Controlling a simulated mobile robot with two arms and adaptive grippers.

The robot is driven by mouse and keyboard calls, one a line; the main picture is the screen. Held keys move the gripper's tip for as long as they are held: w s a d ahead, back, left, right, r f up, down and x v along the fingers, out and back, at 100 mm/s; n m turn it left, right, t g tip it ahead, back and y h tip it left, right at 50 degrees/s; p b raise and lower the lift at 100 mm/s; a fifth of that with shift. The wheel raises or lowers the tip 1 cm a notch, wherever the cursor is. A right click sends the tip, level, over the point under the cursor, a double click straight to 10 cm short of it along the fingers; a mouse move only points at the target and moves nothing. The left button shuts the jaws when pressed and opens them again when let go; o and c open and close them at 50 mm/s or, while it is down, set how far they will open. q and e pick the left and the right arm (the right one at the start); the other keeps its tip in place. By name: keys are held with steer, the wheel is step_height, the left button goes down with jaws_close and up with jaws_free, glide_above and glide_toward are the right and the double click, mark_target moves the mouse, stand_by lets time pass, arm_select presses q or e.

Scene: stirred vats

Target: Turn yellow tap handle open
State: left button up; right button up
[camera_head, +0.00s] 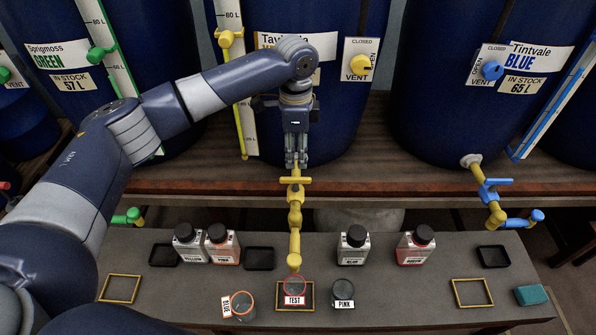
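The yellow tap (295,218) comes out from below the middle blue vat (350,125) and its spout hangs down over the front bench. Its yellow handle (296,181) lies crosswise, left to right, on top of the tap. My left gripper (297,163) points down just above and behind the handle. I cannot tell whether the fingertips touch the handle. A cup labelled TEST (294,289) stands below the spout. My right gripper is not in view.
Several bottles, including a red one (415,250), stand on the grey bench (390,300) beside the tap. A PINK cup (343,292) and a BLUE cup (242,304) flank the TEST cup. A blue-handled tap (494,195) is at the right.

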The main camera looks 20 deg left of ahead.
mark_target(296, 178)
arm_select(q)
step_height(296, 178, down, 10)
steer(key=shift+w+a+f+p, duration=0.1)
steer(key=shift+a+p, duration=0.05)
steer(key=shift+p, duration=0.15)
steer(key=shift+c, duration=0.6)
jaws_close()
